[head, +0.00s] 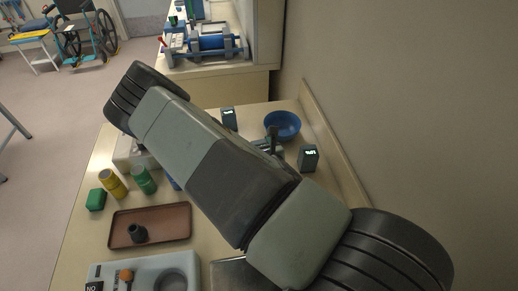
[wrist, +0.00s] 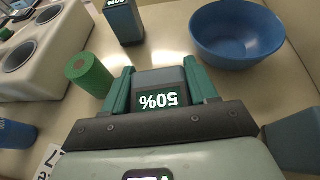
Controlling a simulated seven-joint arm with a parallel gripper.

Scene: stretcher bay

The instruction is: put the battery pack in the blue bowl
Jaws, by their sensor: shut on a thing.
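A dark grey battery pack (wrist: 160,78) with an upside-down "50%" label sits between the two green fingers of my gripper (wrist: 160,90) in the wrist view. My gripper is shut on it. The blue bowl (wrist: 237,35) is empty, ahead and to the right of the held pack and apart from it. In the head view the blue bowl (head: 283,125) stands near the wall side of the table. My arm hides most of the gripper and the held pack there.
Two similar dark packs stand left (head: 228,117) and front right (head: 308,157) of the bowl. A green cylinder (wrist: 88,74) stands left of my gripper. A brown tray (head: 180,222) with a black cup, a yellow can (head: 113,184) and a green can (head: 144,180) are farther left.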

